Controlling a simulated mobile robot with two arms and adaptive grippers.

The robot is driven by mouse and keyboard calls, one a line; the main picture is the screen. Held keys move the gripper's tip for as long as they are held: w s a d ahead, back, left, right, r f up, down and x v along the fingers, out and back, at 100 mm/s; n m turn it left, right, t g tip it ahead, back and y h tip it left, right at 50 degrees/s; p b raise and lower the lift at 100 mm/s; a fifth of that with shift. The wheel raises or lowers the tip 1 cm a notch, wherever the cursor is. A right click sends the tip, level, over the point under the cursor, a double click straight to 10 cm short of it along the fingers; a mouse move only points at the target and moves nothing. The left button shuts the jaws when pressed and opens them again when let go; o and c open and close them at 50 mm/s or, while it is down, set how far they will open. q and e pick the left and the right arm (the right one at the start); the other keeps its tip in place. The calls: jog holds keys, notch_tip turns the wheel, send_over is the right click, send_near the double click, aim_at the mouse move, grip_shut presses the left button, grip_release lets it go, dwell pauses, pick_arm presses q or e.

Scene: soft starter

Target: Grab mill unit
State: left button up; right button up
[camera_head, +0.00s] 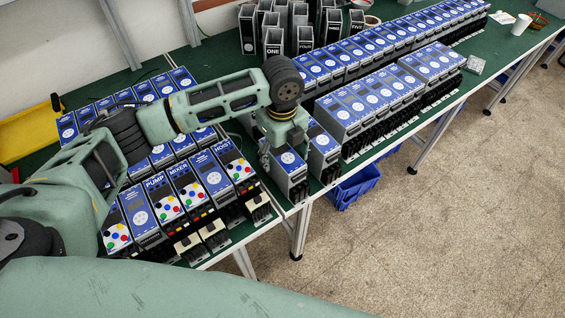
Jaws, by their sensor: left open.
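My left gripper (284,145) reaches down at the near edge of the bench, over the top of a blue-faced grey unit (290,166). Its jaws are open and sit at or around the unit's top; I cannot tell whether they touch it. No label reading MILL can be made out, and the gripper covers part of this unit's top. Labelled units stand in the front left row: PUMP (140,211), MIXER (188,192) and one starting with HO (232,164). My right gripper is not in view.
Another blue-faced unit (322,146) stands close to the right of the gripper. Long rows of similar units (365,103) fill the bench beyond. Grey numbered bins (273,42) stand at the back. A blue crate (355,187) is on the floor below. Green bench surface (215,62) is clear behind my arm.

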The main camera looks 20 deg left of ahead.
pick_arm(q)
notch_tip(320, 180, down, 2)
jog(key=shift+w+f, duration=0.25)
jog(key=shift+f, duration=0.2)
jog(key=shift+f+p, duration=0.15)
jog(key=shift+p, duration=0.2)
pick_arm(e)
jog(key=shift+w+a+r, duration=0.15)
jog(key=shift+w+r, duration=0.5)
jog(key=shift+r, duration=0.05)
pick_arm(q)
jog(key=shift+c, duration=0.3)
grip_shut()
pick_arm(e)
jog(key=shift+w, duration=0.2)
